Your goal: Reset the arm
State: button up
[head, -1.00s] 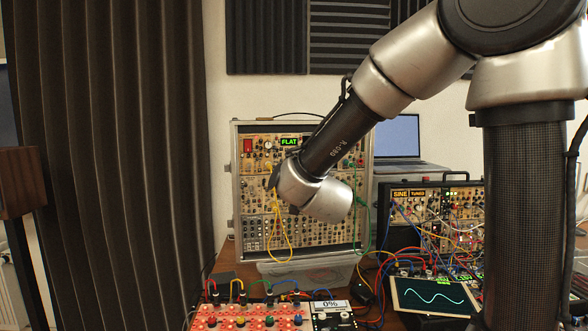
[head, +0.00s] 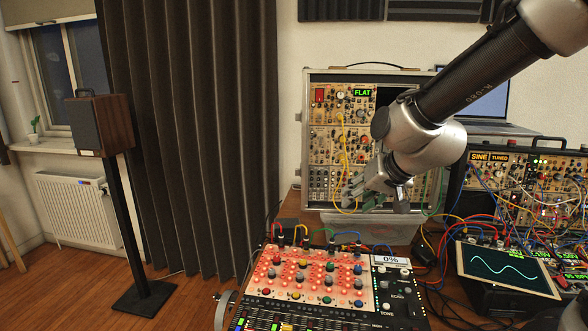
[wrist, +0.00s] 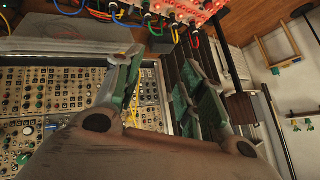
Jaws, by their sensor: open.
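My gripper (head: 360,190) hangs in front of the tall modular synth case (head: 322,172), with its fingers toward the lower left of the case. In the wrist view my gripper (wrist: 160,75) has its two fingers spread apart with nothing between them. The synth case panels (wrist: 45,105) fill the left of that view, behind the fingers. A yellow cable (head: 341,135) hangs down the case front close to the fingers; I cannot tell whether they touch it. My arm covers the right part of the case.
A mixer with glowing pads (head: 312,280) and knobs stands below the gripper. A clear bin (head: 375,228) sits at the case's foot. A second synth case (head: 530,190), a scope screen (head: 505,266) and loose cables crowd the right. A speaker (head: 102,124) stands left of the curtain (head: 195,130).

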jog(key=s+d+r+g+h, duration=0.1)
jog(key=s+d+r+h, duration=0.1)
jog(key=s+d, duration=0.8)
jog(key=s+d+r+g+h, duration=0.2)
jog(key=s+d, duration=0.8)
jog(key=s, duration=0.1)
jog(key=shift+s+r, duration=0.35)
jog(key=shift+d, duration=0.1)
dwell(1.8)
